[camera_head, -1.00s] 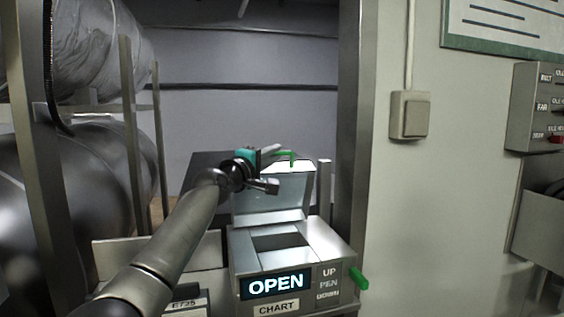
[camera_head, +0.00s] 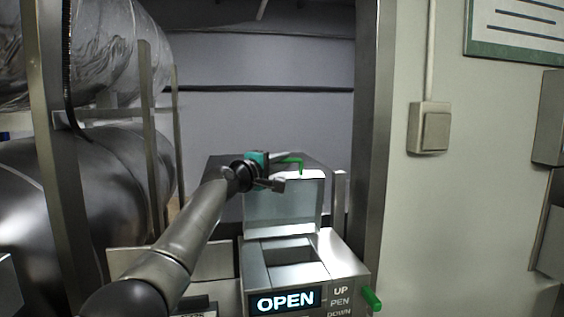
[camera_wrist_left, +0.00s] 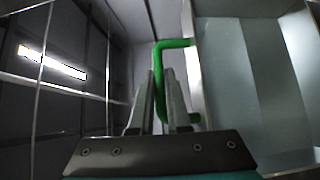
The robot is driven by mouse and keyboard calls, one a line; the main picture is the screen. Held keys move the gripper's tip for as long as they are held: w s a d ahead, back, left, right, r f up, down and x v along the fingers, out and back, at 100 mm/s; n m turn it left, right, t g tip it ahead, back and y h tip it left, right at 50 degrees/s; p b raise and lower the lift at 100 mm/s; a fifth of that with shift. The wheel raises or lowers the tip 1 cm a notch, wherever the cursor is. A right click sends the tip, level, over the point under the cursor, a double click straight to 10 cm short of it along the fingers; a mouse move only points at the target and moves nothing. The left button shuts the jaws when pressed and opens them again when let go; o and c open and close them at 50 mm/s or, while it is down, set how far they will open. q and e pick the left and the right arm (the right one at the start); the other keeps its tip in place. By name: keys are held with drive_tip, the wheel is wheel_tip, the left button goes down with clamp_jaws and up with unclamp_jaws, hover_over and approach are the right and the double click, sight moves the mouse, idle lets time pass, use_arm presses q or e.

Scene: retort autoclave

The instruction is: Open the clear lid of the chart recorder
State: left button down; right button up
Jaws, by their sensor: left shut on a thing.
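The chart recorder (camera_head: 335,262) stands at the lower middle of the head view, with a lit "OPEN" display (camera_head: 285,301) on its front. Its clear lid (camera_head: 284,207) stands raised, roughly upright, at the back of the box, and the recess below is uncovered. The lid fills the right of the left wrist view (camera_wrist_left: 257,85). My left gripper (camera_head: 284,168) is at the lid's upper edge, shut on the green lid handle (camera_head: 300,165). In the left wrist view the green handle (camera_wrist_left: 158,52) passes between the fingers. My right gripper is not in view.
A green lever (camera_head: 371,299) sticks out at the recorder's right side, by the "UP PEN DOWN" label. A metal post (camera_head: 372,130) rises behind on the right. Large metal vessels (camera_head: 75,185) stand at left. A wall switch (camera_head: 429,128) is at right.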

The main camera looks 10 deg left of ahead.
use_arm(q)
drive_tip(key=c, duration=1.2)
unclamp_jaws()
drive_tip(key=shift+d, duration=0.15)
drive_tip(key=shift+o, duration=0.2)
drive_tip(key=shift+s, duration=0.1)
drive_tip(key=shift+b+v, duration=0.3)
drive_tip(key=shift+v, duration=2.3)
drive_tip(key=b+v, duration=0.2)
drive_tip(key=v, duration=0.8)
